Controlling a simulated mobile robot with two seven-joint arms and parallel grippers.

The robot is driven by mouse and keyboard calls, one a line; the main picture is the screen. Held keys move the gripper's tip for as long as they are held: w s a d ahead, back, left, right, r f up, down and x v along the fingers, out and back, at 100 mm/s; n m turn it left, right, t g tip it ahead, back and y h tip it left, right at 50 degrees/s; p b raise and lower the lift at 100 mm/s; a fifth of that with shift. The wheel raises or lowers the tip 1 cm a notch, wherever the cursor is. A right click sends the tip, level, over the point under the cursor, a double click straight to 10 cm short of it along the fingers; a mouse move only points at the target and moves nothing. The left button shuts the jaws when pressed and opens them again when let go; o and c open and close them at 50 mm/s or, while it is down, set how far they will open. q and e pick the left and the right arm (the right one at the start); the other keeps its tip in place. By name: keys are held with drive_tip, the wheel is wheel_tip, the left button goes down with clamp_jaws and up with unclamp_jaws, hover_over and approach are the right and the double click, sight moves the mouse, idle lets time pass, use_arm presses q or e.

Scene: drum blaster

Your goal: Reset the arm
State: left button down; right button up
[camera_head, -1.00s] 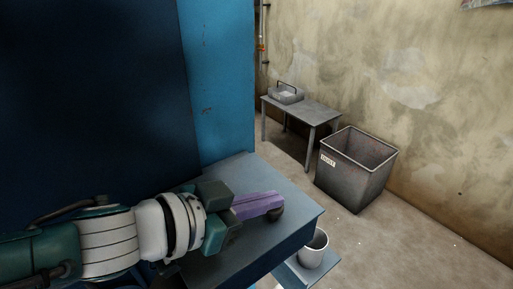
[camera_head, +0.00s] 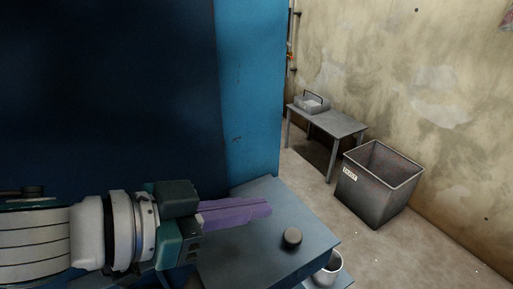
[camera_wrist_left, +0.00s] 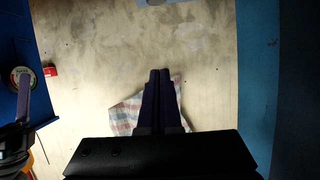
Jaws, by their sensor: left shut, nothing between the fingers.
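My left gripper (camera_head: 268,209) reaches in from the left in the head view. Its purple fingers are shut with nothing between them, and they point right, above the grey-blue ledge. In the left wrist view the dark fingers (camera_wrist_left: 160,75) lie side by side, in front of a checked cloth (camera_wrist_left: 126,115) and a stained beige surface. A small dark round knob-like thing (camera_head: 292,238) sits on the ledge, just right of and below the fingertips, apart from them.
The ledge (camera_head: 262,262) juts from a blue cabinet (camera_head: 248,90). A light bucket (camera_head: 328,270) stands below its right edge. A grey table (camera_head: 340,122) with a metal box (camera_head: 312,104) and a large open bin (camera_head: 372,195) stand by the wall. Floor between is clear.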

use_arm(q)
wheel_tip(320, 180, up, 7)
drive_tip(key=s+d+n+t+y+p, duration=0.2)
drive_tip(key=d+n+y+p, duration=0.1)
drive_tip(key=p, duration=0.1)
drive_tip(key=s+a+n+g+y+p, duration=0.5)
drive_tip(key=s+a+n+g+y, duration=0.1)
drive_tip(key=s+a, duration=1.1)
drive_tip(key=shift+s+a+r+y, duration=0.3)
drive_tip(key=shift+a+y, duration=0.3)
drive_tip(key=shift+y, duration=0.3)
